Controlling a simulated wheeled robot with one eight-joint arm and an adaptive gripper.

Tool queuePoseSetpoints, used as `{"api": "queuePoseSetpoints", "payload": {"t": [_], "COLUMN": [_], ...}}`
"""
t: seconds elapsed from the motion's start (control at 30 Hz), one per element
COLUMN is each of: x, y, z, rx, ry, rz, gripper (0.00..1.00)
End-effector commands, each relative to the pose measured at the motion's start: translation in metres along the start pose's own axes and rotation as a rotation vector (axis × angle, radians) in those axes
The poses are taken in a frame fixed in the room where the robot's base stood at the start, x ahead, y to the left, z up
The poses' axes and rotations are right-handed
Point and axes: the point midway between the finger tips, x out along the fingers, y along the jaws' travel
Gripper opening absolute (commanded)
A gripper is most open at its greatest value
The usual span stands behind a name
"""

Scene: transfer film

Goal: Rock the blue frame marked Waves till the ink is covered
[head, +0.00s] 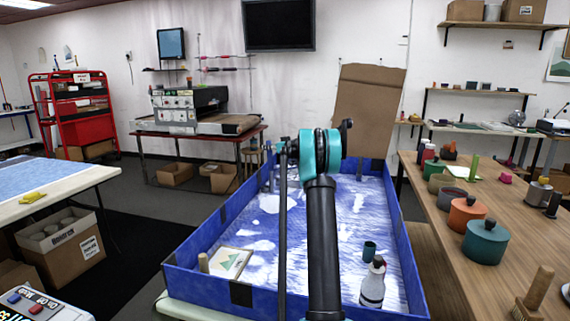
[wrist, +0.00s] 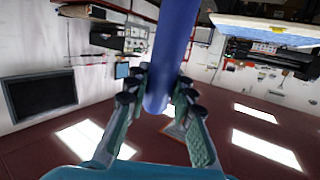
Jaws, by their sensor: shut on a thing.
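The blue frame (head: 185,284) is a long, low-walled tray in front of me in the head view. Its inside is streaked blue with white patches (head: 262,245). I can read no Waves mark. My gripper (wrist: 157,100) is shut on a blue bar-like piece (wrist: 178,40) in the wrist view, which looks like part of the frame's wall. In the head view my arm reaches over the middle of the tray, and its teal and black end hides part of the far side. The fingertips are hidden there.
Inside the tray's outline show a white bottle (head: 372,288), a dark teal cup (head: 369,250) and a picture card (head: 232,262). A cardboard sheet (head: 365,105) stands at the far end. A wooden table (head: 520,215) with pots is at right. Dark floor lies at left.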

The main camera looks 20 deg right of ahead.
Motion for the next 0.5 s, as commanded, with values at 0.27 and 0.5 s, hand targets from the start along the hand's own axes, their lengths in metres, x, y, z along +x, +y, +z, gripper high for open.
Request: {"api": "queuePoseSetpoints", "payload": {"t": [0.27, 0.5], "x": [0.0002, 0.0007], "y": [0.0004, 0.0001], "z": [0.0015, 0.0012], "rx": [-0.048, -0.098], "ry": [0.190, 0.366], "rz": [0.000, -0.001], "gripper": [0.00, 0.00]}}
